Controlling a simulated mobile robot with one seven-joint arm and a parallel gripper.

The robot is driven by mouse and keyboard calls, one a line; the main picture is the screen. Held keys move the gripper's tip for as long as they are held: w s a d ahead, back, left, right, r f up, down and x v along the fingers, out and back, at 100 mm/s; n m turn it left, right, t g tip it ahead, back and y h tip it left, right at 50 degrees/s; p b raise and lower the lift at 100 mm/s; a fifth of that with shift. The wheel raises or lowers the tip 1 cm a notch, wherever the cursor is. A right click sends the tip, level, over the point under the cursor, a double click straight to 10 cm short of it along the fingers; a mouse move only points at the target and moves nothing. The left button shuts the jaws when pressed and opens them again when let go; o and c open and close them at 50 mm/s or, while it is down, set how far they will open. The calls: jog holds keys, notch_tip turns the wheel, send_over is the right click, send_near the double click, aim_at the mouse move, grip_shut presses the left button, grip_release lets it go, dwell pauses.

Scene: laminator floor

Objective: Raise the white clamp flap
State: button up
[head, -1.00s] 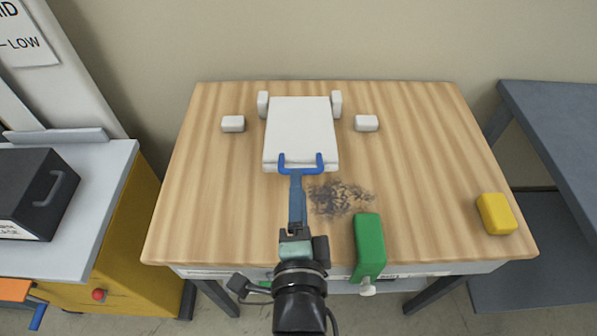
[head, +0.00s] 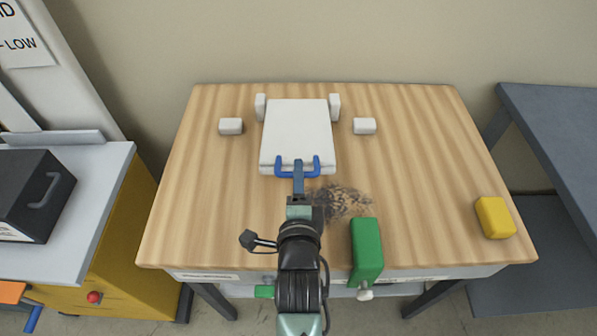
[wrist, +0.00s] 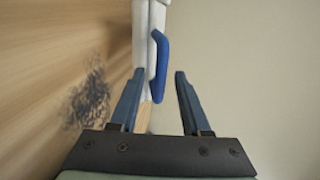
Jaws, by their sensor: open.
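The white clamp flap (head: 297,130) is a flat panel lying down at the middle back of the wooden table. A blue U-shaped handle (head: 285,173) is on its front edge. My gripper (head: 298,165) is at the handle, with its fingers seen edge-on in the head view. In the wrist view, turned sideways, my gripper (wrist: 160,74) is open, with one fingertip on each side of the handle (wrist: 161,66). The left finger is close to the white edge; contact is unclear. The flap (wrist: 154,20) shows there only as a narrow white edge.
White blocks flank the flap, including one at left (head: 231,126) and one at right (head: 364,126). A green block (head: 367,245) is at the table's front edge, right of my arm. A yellow block (head: 495,217) is far right. A dark smudge (head: 345,203) marks the tabletop (head: 430,170).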

jog(key=shift+x, duration=0.8)
grip_shut()
dwell(1.0)
